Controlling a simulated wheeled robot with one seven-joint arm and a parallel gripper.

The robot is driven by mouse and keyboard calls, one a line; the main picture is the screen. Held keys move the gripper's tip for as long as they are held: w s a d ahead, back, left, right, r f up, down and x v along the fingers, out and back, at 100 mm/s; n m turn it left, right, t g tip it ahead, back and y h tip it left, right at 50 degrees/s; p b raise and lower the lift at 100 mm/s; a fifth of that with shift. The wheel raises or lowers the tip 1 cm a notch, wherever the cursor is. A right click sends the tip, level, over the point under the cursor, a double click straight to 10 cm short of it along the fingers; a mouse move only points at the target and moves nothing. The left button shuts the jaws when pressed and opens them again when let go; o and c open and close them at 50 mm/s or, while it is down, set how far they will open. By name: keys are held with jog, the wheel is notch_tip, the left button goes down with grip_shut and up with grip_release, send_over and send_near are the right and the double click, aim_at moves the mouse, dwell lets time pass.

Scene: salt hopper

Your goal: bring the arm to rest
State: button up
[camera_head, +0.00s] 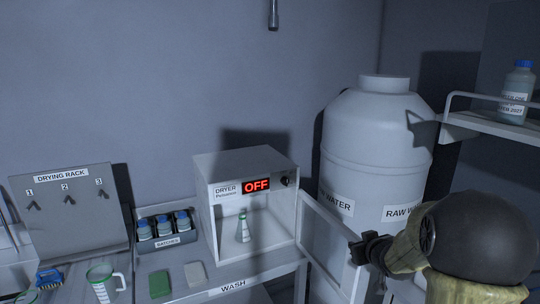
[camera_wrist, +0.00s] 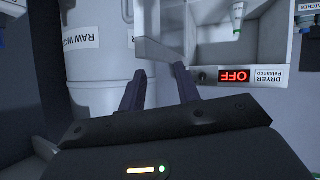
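My gripper (camera_head: 368,247) is at the lower right, beside the outer edge of the open dryer door (camera_head: 333,250). In the wrist view, which is upside down, its two dark fingers (camera_wrist: 160,70) stand apart with nothing held between them. I cannot tell whether a finger touches the door. My arm reaches in from the right edge. The white dryer (camera_head: 228,167) shows a red OFF on its display, and the same display shows in the wrist view (camera_wrist: 238,76). A small flask with a green top (camera_head: 243,229) stands inside the dryer.
A large white raw water tank (camera_head: 378,130) stands behind my arm. A shelf (camera_head: 490,125) with a blue-capped bottle (camera_head: 517,92) is at right. At left are a drying rack (camera_head: 70,215), a rack of bottles (camera_head: 165,226), green and pale pads (camera_head: 160,284), and a jug (camera_head: 103,285).

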jog(key=s+a+f+m+g, duration=0.1)
jog(key=s+a+f+g, duration=0.2)
jog(key=s, duration=0.6)
jog(key=s+a+f+m+g, duration=0.1)
jog(key=s+a+f+g, duration=0.2)
jog(key=s, duration=0.6)
jog(key=s+a+f+m+g, duration=0.1)
jog(key=s+a+f+g, duration=0.2)
jog(key=s, duration=0.6)
notch_tip(320, 180, down, 8)
jog(key=a+b, duration=0.1)
jog(key=b, duration=0.8)
jog(key=shift+s+f+h+b, duration=0.15)
jog(key=shift+h+b, duration=0.15)
